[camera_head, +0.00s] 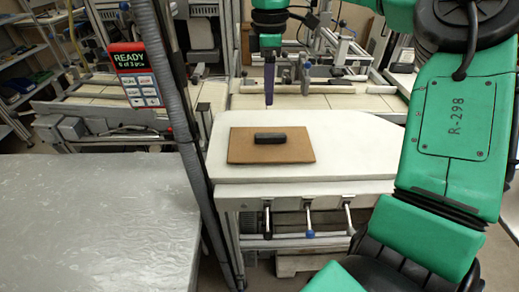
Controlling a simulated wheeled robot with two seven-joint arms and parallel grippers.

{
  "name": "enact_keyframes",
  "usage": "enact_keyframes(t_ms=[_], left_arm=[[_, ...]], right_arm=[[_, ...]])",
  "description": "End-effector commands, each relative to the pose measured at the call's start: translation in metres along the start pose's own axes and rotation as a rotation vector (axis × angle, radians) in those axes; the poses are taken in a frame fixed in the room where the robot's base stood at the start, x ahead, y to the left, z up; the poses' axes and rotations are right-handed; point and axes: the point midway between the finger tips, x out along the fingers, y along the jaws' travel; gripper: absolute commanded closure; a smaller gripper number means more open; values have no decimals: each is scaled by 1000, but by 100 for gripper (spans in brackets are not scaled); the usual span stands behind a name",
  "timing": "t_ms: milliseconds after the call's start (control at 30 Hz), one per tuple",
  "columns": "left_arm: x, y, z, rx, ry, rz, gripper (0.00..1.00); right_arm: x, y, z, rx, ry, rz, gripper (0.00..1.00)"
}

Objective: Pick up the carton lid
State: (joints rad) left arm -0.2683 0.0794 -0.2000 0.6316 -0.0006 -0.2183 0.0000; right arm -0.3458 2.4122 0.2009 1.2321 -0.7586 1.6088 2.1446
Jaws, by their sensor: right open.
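The carton lid (240,149) is a flat brown board with a dark block-like handle (283,137) on its top. It lies flat on the white table (350,132) in the middle of the view. My right gripper (269,101) points down above the far side of the lid in the picture, apart from it. Its dark fingers show edge-on, open, with nothing seen between them. My left gripper is not in view.
A grey vertical post with a hose (180,110) stands left of the table. A sign (136,74) reading "READY" hangs beside it. A grey, shiny surface (90,225) fills the lower left. Machine frames and rails stand behind. The white table top around the lid is clear.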

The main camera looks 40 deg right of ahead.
Motion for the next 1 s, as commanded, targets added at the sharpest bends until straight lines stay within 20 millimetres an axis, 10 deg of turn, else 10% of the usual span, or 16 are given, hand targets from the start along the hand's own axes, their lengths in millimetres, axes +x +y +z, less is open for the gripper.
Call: enact_keyframes(t_ms=[267,867,1000], left_arm=[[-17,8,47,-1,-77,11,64],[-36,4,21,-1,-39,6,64],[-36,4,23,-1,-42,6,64]], right_arm=[[64,-1,-1,-5,5,-7,40],[129,-5,-1,-5,7,-3,40],[129,-5,-1,-5,7,-3,90]])
